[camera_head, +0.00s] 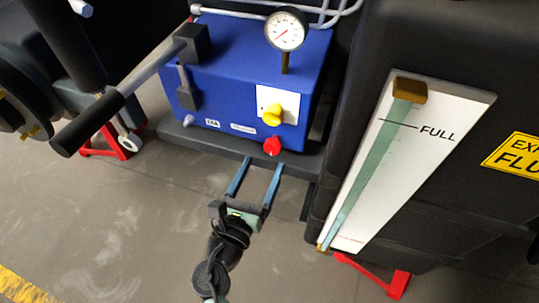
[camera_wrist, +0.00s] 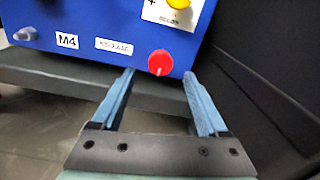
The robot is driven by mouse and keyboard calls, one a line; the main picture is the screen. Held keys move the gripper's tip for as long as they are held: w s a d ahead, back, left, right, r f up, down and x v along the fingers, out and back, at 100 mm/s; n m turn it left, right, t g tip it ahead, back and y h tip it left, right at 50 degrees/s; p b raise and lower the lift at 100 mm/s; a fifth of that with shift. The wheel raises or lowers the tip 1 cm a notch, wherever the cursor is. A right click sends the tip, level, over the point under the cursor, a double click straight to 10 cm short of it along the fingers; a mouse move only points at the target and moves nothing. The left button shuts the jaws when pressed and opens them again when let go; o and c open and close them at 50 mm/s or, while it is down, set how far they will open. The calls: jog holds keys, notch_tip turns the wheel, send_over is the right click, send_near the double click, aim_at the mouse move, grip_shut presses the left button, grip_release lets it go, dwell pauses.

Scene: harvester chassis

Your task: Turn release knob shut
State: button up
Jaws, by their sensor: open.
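A red knob (camera_head: 272,146) sits low on the front of a blue pump box (camera_head: 225,75). In the wrist view the red knob (camera_wrist: 161,62) is beside a small white label that seems to read RELEASE. A yellow knob (camera_head: 272,116) on a white plate is above it. My gripper (camera_head: 262,164) is open and empty, its two blue fingers pointing at the box. In the wrist view its fingertips (camera_wrist: 159,74) lie either side of the red knob, with gaps on both sides. I cannot tell how far short of the knob they are.
A round gauge (camera_head: 286,29) stands on the box. A lever with a black grip (camera_head: 88,125) reaches out at the left. A dark ledge (camera_head: 195,138) runs under the box. A white FULL gauge board (camera_head: 400,150) leans at the right. The front floor is clear.

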aim_at(271, 150)
jog(key=b+x, duration=0.1)
jog(key=x, duration=0.4)
jog(key=shift+w, duration=0.1)
grip_shut()
